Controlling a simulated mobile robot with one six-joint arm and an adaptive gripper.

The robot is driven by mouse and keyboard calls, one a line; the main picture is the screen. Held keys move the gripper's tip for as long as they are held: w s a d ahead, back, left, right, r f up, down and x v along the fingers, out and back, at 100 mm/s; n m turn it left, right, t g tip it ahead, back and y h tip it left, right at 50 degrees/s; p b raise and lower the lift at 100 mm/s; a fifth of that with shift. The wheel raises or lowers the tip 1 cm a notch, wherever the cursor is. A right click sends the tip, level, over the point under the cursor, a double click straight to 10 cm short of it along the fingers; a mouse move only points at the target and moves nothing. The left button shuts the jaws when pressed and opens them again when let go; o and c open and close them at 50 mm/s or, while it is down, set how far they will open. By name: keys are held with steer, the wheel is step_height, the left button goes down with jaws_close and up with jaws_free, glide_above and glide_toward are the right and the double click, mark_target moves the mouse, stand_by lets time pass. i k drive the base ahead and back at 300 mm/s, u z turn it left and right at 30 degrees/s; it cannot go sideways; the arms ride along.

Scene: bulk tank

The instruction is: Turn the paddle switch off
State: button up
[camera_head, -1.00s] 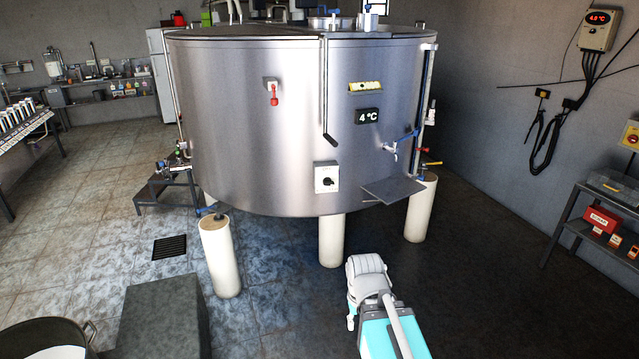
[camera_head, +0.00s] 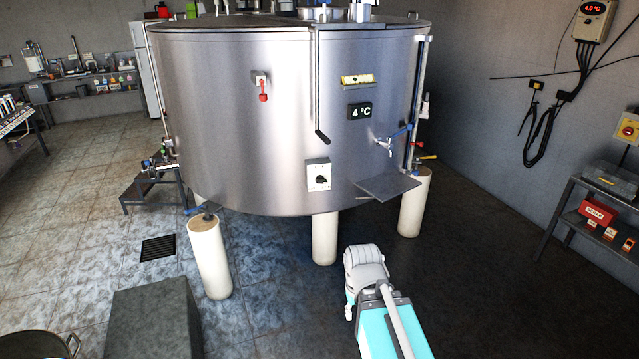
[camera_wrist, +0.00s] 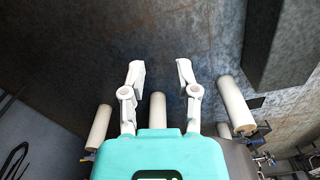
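The steel bulk tank (camera_head: 240,130) stands ahead on white legs. Low on its front is a pale switch box with a black rotary knob (camera_head: 318,175); its label is too small to read. A red-handled lever (camera_head: 263,90) hangs on a bracket higher to the left. I cannot tell for sure which of these is the paddle switch. My gripper (camera_wrist: 157,68) is open and empty in the wrist view, its two fingers apart above the floor. In the head view my arm is folded low, below and right of the knob box, clear of the tank; the fingers are hidden there.
A sloping metal plate (camera_head: 388,187) juts from the tank right of the knob box, under a blue-handled tap (camera_head: 390,140). A dark block (camera_head: 152,318) and a pot (camera_head: 35,345) are at lower left. A shelf with a red box (camera_head: 598,212) stands right. Floor before the tank is clear.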

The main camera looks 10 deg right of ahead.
mark_target(320, 180)
steer(key=z, duration=0.05)
steer(key=k, duration=0.65)
steer(key=u, duration=0.3)
steer(key=i, duration=1.7)
steer(key=z, duration=0.4)
